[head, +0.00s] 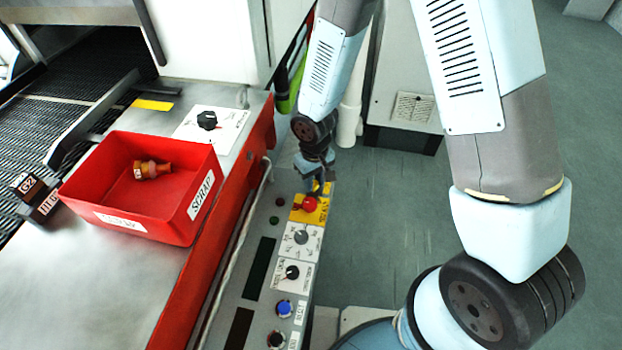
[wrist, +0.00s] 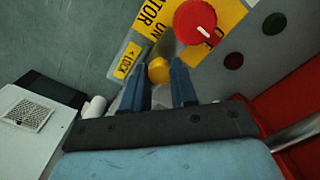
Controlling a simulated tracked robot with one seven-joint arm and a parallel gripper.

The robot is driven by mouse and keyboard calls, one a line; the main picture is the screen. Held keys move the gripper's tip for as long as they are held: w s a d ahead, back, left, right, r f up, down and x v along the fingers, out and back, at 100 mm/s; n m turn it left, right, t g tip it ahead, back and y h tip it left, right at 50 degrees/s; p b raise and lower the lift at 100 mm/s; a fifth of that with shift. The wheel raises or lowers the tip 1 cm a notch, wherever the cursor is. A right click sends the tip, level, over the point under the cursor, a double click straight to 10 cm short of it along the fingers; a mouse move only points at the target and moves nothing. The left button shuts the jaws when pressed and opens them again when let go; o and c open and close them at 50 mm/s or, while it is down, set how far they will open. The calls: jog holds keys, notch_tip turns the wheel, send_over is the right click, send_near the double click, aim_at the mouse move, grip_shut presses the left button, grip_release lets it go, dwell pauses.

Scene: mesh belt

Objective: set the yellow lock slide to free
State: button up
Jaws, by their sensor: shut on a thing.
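The yellow lock slide (wrist: 158,70) shows as a round yellow knob in the wrist view, beside a yellow label marked LOCK (wrist: 127,60) with an arrow. My gripper (wrist: 161,74) has its two blue fingers on either side of the knob and is shut on it. A red rotary switch (wrist: 196,21) with a white pointer line sits on a yellow plate just beyond the slide. In the head view my gripper (head: 318,184) is at the far end of the control panel, behind the red switch (head: 309,203). The slide is mostly hidden there.
The grey control panel (head: 240,320) carries dials, a blue knob (head: 284,308) and dark displays. A red SCRAP bin (head: 120,205) holding an orange-brown part (head: 152,170) stands on the metal table to the left. Open floor (head: 380,220) lies right of the panel.

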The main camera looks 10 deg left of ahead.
grip_shut()
jog(key=shift+w, duration=0.1)
jog(key=shift+w+d, duration=0.2)
jog(key=shift+w, duration=1.65)
jog(key=o, duration=0.8)
grip_release()
